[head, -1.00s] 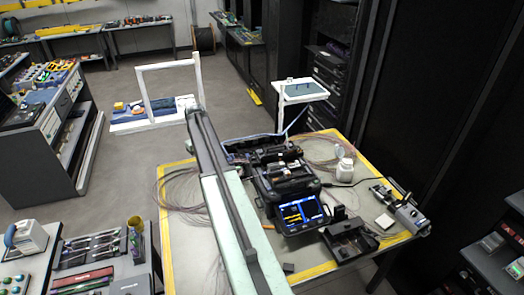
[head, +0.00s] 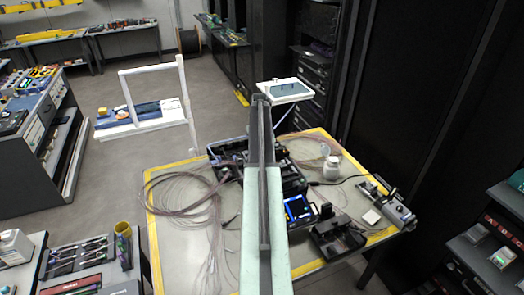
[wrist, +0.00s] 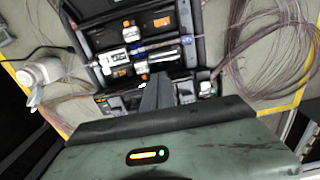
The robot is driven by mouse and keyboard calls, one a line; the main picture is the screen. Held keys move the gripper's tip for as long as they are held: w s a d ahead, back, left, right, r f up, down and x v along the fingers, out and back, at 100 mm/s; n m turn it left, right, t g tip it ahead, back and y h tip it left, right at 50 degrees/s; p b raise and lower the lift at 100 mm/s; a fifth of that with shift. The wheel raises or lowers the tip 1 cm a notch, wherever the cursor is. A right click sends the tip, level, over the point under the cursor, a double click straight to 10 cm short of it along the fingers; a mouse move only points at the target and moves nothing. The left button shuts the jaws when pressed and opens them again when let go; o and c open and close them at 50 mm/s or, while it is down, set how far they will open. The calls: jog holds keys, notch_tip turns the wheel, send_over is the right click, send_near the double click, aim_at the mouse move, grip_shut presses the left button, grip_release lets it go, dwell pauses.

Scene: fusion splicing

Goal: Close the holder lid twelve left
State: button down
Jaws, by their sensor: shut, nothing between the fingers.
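The fusion splicer (head: 297,180) stands on the table, partly hidden behind my arm in the head view. Its lit screen (head: 299,209) faces the near side. The wrist view shows the splicer (wrist: 95,35) from above, with orange-marked holder parts (wrist: 129,23) and small white blocks along a pale crossbar. I cannot tell which part is holder lid twelve left, or whether it is open. My gripper (wrist: 157,82) is shut and empty, its dark fingers over the near edge of the splicer in the wrist view. In the head view the fingers are hidden.
A white bottle (head: 332,167) stands right of the splicer, with a black device (head: 337,236) in front of it and a grey tool (head: 392,211) at the right edge. Coiled fibres (head: 180,200) cover the table's left. Dark racks stand at right.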

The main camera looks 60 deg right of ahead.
notch_tip(320, 180, down, 6)
jog(key=b, duration=0.4)
jog(key=shift+r, duration=0.3)
